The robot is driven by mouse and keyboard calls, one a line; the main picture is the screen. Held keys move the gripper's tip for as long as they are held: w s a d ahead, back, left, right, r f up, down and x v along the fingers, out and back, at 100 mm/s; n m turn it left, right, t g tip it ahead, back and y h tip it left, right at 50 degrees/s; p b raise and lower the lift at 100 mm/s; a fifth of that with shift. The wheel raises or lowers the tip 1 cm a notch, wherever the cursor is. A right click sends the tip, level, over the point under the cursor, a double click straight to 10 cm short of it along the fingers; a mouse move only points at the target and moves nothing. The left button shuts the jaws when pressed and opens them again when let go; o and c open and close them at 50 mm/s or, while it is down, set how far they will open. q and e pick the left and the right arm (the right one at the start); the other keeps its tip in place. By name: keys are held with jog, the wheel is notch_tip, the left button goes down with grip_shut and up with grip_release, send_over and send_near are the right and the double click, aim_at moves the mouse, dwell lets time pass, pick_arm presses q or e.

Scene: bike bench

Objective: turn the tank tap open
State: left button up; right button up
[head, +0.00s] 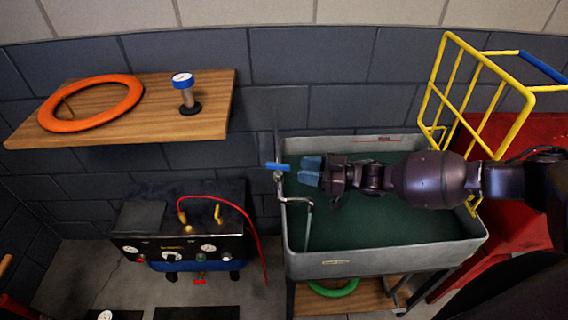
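The tank tap (278,177) stands at the left rim of the grey tank (340,266). It has a blue handle (277,166) on top, lying roughly crosswise in the picture, and a bent metal pipe below. My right gripper (309,171) reaches in from the right over the tank, its blue fingertips pointing left at the tap. The fingertips are just right of the handle, with a small gap in the picture, and nothing shows between them. How far apart the fingers are is unclear. My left gripper is out of view.
A black machine (150,250) with a red hose (263,250) stands left of the tank. A yellow rack (450,95) and red surface (490,150) are right. A green ring (333,290) lies below.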

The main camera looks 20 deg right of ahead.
aim_at(284, 165)
jog(key=x, duration=0.6)
jog(key=shift+c, duration=0.4)
